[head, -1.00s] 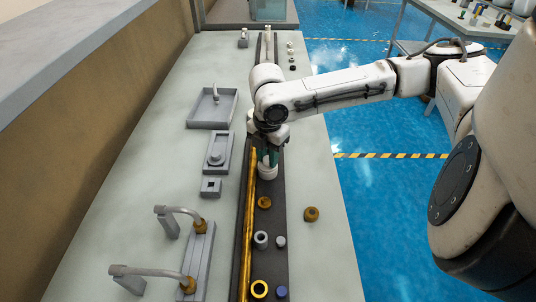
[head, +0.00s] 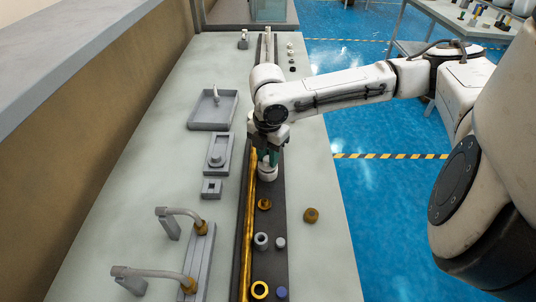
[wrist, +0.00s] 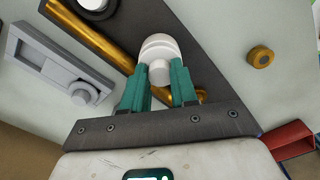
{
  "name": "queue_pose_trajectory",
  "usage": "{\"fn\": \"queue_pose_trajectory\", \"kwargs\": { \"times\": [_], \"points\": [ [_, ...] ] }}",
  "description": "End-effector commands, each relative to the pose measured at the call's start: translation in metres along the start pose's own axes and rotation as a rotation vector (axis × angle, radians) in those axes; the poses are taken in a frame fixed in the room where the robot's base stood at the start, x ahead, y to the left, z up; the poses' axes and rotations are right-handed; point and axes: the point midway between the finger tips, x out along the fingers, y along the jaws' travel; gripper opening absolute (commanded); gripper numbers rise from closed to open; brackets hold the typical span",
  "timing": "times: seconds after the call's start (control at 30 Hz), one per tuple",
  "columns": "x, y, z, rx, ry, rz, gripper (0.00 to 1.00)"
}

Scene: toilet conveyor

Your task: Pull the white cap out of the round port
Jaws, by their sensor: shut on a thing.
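The white cap (wrist: 159,73) is a small round plug. It shows between the two green fingers of my gripper (wrist: 157,84) in the wrist view, and the fingers are shut on it. The cap sits against the white round port (wrist: 158,45), and I see no clear gap between them. In the head view, my gripper (head: 268,158) points down onto the port (head: 267,174), which stands on the dark strip. The fingers partly hide the cap there.
A gold pipe (head: 247,220) runs along the strip's left side. A brown-gold cap (head: 311,215) stands right on the bare counter. Grey fixtures (head: 211,188) stand left.

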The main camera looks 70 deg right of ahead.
Motion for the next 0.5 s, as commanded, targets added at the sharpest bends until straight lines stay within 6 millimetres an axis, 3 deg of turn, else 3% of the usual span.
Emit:
{"fn": "queue_pose_trajectory", "kwargs": {
  "times": [0.5],
  "points": [
    [-0.017,0.0,0.0,0.0,0.0,0.0,0.0]
  ]
}}
